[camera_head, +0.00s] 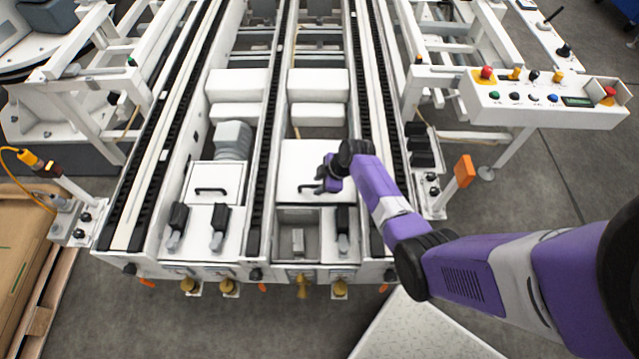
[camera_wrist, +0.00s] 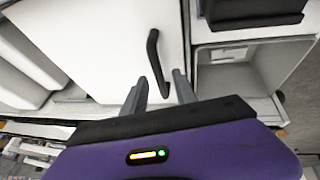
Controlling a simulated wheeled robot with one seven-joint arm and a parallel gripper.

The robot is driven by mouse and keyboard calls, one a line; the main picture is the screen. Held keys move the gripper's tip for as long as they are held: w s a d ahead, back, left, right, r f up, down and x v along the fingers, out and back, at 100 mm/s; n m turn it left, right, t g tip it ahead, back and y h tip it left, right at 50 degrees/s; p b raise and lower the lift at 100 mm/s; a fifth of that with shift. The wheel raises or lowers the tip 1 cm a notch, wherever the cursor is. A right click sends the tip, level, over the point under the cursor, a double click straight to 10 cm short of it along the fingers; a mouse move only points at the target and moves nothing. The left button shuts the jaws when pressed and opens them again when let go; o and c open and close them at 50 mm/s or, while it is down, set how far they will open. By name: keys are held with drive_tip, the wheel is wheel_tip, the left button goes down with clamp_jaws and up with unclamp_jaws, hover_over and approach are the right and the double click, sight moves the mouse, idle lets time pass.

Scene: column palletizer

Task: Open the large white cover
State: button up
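The large white cover (camera_head: 302,156) lies flat in the right-hand bay of the conveyor frame in the head view. It fills the upper middle of the wrist view (camera_wrist: 105,35) and carries a curved black handle (camera_wrist: 154,55). My gripper (camera_head: 322,182) is at the cover's front part, by the handle, and partly hides it in the head view. In the wrist view my gripper's two grey fingers (camera_wrist: 160,90) are spread apart. The handle's near end lies between them, with gaps visible on both sides. Whether the fingers reach down around it is unclear.
A smaller white cover with a black handle (camera_head: 211,184) sits in the left bay. An open compartment (camera_head: 298,228) lies in front of the large cover. Black conveyor rails (camera_head: 262,185) run along both bays. A control panel (camera_head: 545,97) stands at the right.

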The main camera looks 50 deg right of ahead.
drive_tip(key=shift+c, duration=0.2)
clamp_jaws()
idle(1.1)
